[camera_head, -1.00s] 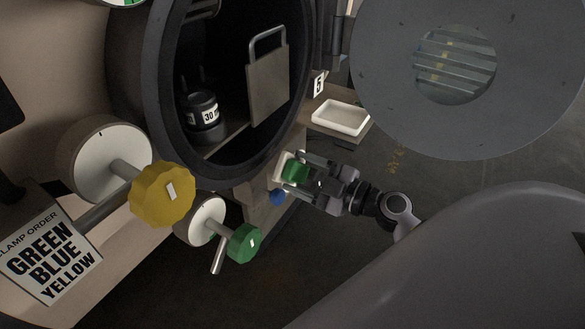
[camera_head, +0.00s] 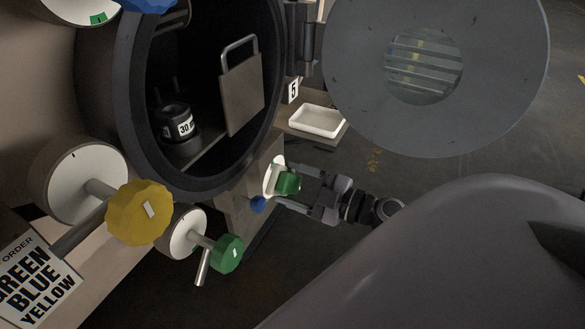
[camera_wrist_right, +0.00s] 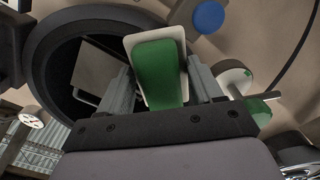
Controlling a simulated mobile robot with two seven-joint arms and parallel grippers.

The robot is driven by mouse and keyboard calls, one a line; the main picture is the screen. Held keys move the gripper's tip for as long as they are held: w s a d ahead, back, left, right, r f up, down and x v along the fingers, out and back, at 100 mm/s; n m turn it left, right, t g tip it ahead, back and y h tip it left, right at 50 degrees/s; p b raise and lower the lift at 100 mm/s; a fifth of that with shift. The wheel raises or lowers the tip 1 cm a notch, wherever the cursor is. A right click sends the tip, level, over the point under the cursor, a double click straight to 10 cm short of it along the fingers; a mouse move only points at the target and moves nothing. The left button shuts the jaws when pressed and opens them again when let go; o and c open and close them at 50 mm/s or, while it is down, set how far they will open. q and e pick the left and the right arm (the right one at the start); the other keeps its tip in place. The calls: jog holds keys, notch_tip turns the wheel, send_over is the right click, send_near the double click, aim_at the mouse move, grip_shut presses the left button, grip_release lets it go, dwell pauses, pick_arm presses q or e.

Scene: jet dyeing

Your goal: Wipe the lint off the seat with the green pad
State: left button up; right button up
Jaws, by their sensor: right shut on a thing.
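The green pad (camera_head: 288,183) has a pale backing plate and is held in my right gripper (camera_head: 290,190). In the right wrist view the pad (camera_wrist_right: 157,72) stands between the two fingers of the right gripper (camera_wrist_right: 160,82), with its pale rim around it. The dark round seat ring (camera_head: 133,158) surrounds the open vessel mouth. The pad is outside the ring, below and to its right in the head view. I cannot tell whether they touch. The ring (camera_wrist_right: 45,65) lies behind the pad in the right wrist view. I cannot make out any lint. My left gripper is not in view.
The round grey door (camera_head: 350,110) stands open at the right. A white tray (camera_head: 318,121) sits on a shelf beside the vessel. Yellow (camera_head: 140,212), green (camera_head: 228,253) and blue (camera_head: 258,204) knobs stick out nearby. A handled plate (camera_head: 240,95) stands inside the vessel.

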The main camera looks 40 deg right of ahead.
aim_at(243, 166)
dwell(0.3)
jog(key=x, duration=0.4)
jog(key=shift+w, duration=0.1)
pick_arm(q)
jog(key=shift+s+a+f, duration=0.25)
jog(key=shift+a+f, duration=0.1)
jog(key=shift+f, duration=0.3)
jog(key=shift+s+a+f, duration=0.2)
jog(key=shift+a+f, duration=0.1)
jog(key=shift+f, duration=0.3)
pick_arm(e)
jog(key=shift+x, duration=1.25)
jog(key=shift+x, duration=1.1)
